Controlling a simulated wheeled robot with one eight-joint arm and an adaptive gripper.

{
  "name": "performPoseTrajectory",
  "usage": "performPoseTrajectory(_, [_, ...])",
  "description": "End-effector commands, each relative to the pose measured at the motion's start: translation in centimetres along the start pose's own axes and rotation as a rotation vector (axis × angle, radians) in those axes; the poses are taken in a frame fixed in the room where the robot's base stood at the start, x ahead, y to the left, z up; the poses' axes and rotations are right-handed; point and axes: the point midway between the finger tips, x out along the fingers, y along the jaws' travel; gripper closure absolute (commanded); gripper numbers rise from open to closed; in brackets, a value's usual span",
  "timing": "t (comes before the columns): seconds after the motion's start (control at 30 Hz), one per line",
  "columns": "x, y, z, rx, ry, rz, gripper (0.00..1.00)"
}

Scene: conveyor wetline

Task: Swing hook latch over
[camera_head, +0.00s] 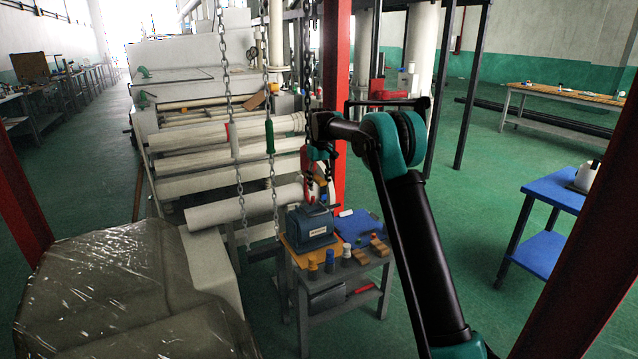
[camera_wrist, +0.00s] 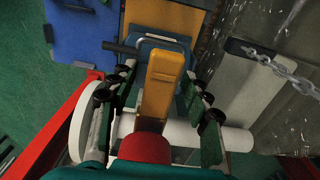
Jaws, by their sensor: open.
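In the wrist view, my gripper (camera_wrist: 160,90) is open, with its green fingers apart. A yellow bar-like part (camera_wrist: 164,68) with a red body (camera_wrist: 145,148) lies between the fingers in the picture; it looks like part of the hook. Gaps show on both sides of it, but I cannot tell the depth. In the head view, a red and white hook block (camera_head: 318,178) hangs low by the red post, just below the end of my arm. The latch itself cannot be made out clearly.
A blue-grey machine (camera_head: 311,228) stands on a small cart beneath, with several small bottles and blocks. Chains (camera_head: 270,180) hang left of my arm. A red post (camera_head: 337,80) stands close behind. White rollers (camera_head: 220,209) are at left.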

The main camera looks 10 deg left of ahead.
Motion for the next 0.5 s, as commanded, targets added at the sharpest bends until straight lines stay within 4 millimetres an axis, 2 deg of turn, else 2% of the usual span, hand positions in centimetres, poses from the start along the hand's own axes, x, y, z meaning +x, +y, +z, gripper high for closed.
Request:
performPoseTrajectory(0.13, [-0.5,0.0,0.0,0.000,0.000,0.000,0.52])
performPoseTrajectory(0.23, [-1.7,0.0,0.0,0.000,0.000,0.000,0.52])
performPoseTrajectory(0.5, [-7.1,0.0,0.0,0.000,0.000,0.000,0.52])
